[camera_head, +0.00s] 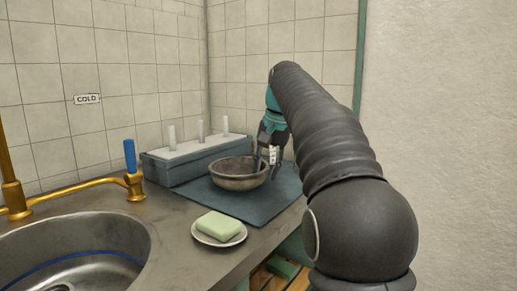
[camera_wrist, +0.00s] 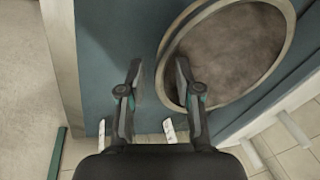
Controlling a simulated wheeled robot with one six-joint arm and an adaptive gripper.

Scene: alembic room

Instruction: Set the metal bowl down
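The metal bowl (camera_head: 236,184) is round, with a dull grey-brown inside. It appears to rest upright on a dark teal mat (camera_head: 238,206) on the counter. My gripper (camera_head: 267,172) points down at the bowl's right side. In the wrist view the bowl (camera_wrist: 232,50) fills the upper right, and its rim passes between the fingers of my gripper (camera_wrist: 160,78). One finger is over the inside of the bowl and the other is outside, over the mat (camera_wrist: 108,50). The fingers stand apart, with visible gaps beside the rim.
A teal box-like ledge (camera_head: 190,160) with several pale upright pegs stands behind the bowl. A green soap bar (camera_head: 218,226) lies on a white dish (camera_head: 220,242) in front. A sink (camera_head: 75,240) with a brass tap (camera_head: 100,184) is at left. The mat's front part is clear.

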